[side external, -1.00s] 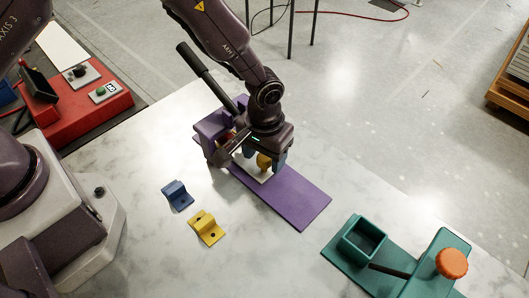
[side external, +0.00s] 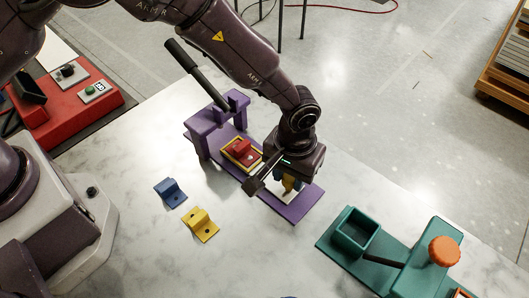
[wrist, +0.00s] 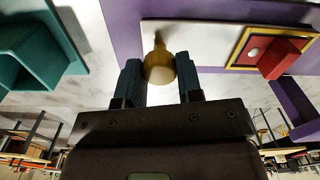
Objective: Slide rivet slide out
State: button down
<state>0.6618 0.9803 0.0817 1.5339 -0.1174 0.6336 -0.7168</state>
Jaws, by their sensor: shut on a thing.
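The rivet slide is a white plate (wrist: 208,38) with a tan-yellow knob (wrist: 160,68). My gripper (wrist: 161,80) is shut on the knob, one blue-grey finger on each side; it also shows in the side view (side external: 289,182), where my wrist hides much of the slide. A red bracket (side external: 243,148) sits in a yellow-edged nest (side external: 231,162) on the slide; it also shows in the wrist view (wrist: 280,60). The slide is on the purple base (side external: 297,208), with the nest out in front of the purple press frame (side external: 203,140).
A black lever (side external: 195,72) rises from the press frame. A blue bracket (side external: 171,191) and a yellow bracket (side external: 201,225) lie on the marble table, left of the base. A teal fixture (side external: 352,232) with an orange knob (side external: 444,251) stands at the lower right.

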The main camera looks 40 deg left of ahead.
jog(key=d, duration=0.6)
jog(key=shift+d, duration=0.1)
jog(key=c, duration=0.8)
grip_release()
jog(key=shift+d, duration=0.1)
jog(key=shift+r, duration=0.15)
notch_tip(320, 180, up, 13)
jog(key=shift+f, duration=0.1)
